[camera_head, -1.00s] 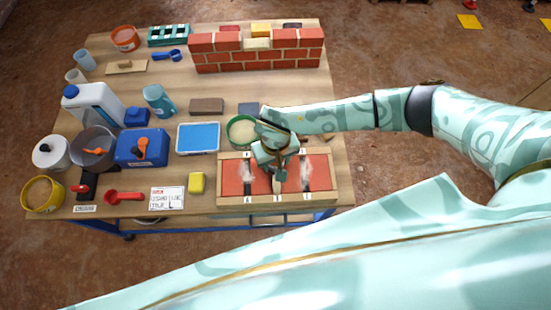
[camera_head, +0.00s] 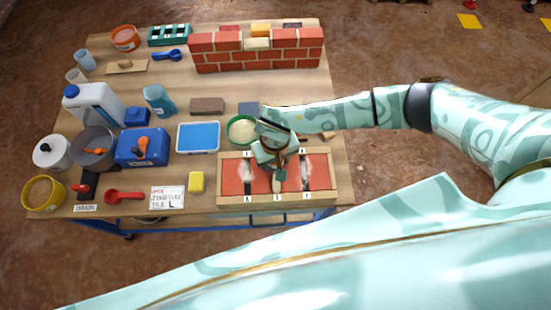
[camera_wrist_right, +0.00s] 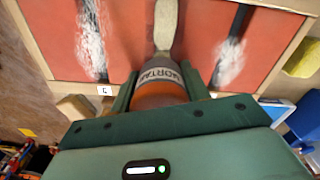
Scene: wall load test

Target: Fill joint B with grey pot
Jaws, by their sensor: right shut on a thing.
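The joint panel (camera_head: 235,199), a wooden-framed board with red faces and dark slots, lies at the table's front right. Small letter labels line its edge. White powdery patches flank the outer slots. My right gripper (camera_head: 278,172) is over the panel's middle. In the right wrist view it is shut on an orange container with a grey band (camera_wrist_right: 160,78), lettered MORTAR. A pale, blunt strip (camera_wrist_right: 165,25) extends from the container along the middle slot; I cannot tell whether it is a nozzle or mortar. The gripper partly hides the middle slot. My left gripper is not in view.
A green-rimmed pot (camera_head: 242,129) stands just behind the panel, close to my right gripper. A yellow sponge (camera_head: 197,182) and a blue tray (camera_head: 199,137) lie left of it. A brick wall (camera_head: 257,55) stands at the back. Tools and containers crowd the table's left.

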